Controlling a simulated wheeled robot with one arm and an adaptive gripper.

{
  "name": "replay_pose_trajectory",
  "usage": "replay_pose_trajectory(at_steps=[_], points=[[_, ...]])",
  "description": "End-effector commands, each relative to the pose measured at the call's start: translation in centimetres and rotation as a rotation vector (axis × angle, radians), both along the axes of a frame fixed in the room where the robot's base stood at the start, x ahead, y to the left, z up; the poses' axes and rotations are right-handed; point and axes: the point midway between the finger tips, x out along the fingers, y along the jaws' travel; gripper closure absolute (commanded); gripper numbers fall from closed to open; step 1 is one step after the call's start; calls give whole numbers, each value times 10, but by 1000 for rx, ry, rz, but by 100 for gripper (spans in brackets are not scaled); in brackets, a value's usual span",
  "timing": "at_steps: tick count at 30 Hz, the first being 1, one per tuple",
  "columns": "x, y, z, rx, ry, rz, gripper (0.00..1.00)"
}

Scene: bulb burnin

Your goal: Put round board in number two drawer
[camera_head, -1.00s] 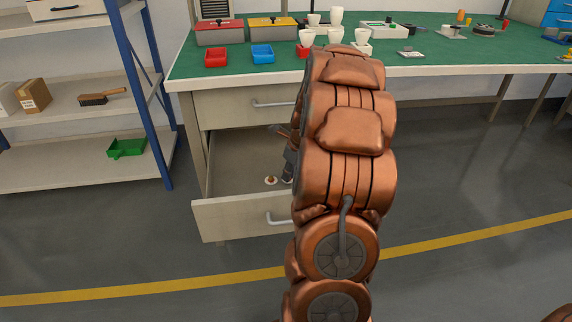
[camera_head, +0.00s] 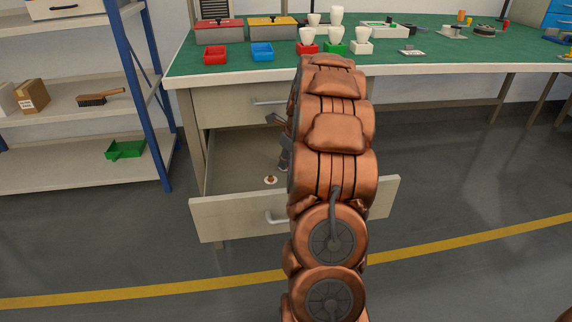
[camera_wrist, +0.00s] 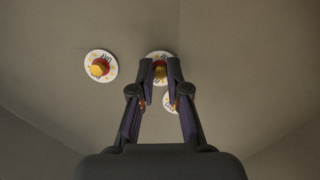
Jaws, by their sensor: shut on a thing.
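The open lower drawer (camera_head: 235,212) of the bench shows in the head view; no number is legible on it. My gripper (camera_wrist: 160,67) reaches into the drawer, and my arm mostly hides it in the head view. Its fingers are shut on a small white round board (camera_wrist: 159,55) with a red and yellow centre. A second round board (camera_wrist: 101,66) lies on the drawer floor to the left. A third round board (camera_wrist: 170,102) lies partly hidden behind the right finger. One round board (camera_head: 270,180) shows in the drawer in the head view.
The upper drawer (camera_head: 225,106) is shut above the open one. The green bench top (camera_head: 210,67) holds red and blue trays, toolboxes and several white bulbs on coloured blocks. A shelf rack (camera_head: 80,165) stands at the left. The floor to the right is clear.

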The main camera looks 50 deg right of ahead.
Motion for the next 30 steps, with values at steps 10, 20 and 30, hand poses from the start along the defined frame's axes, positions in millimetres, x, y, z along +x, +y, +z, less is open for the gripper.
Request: replay_pose_trajectory(at_steps=[10, 20, 30], points=[[0, 0, -4, -1, -1, 0, 97], [0, 0, -7, -1, -1, 1, 67], [0, 0, -7, -1, -1, 0, 60]])
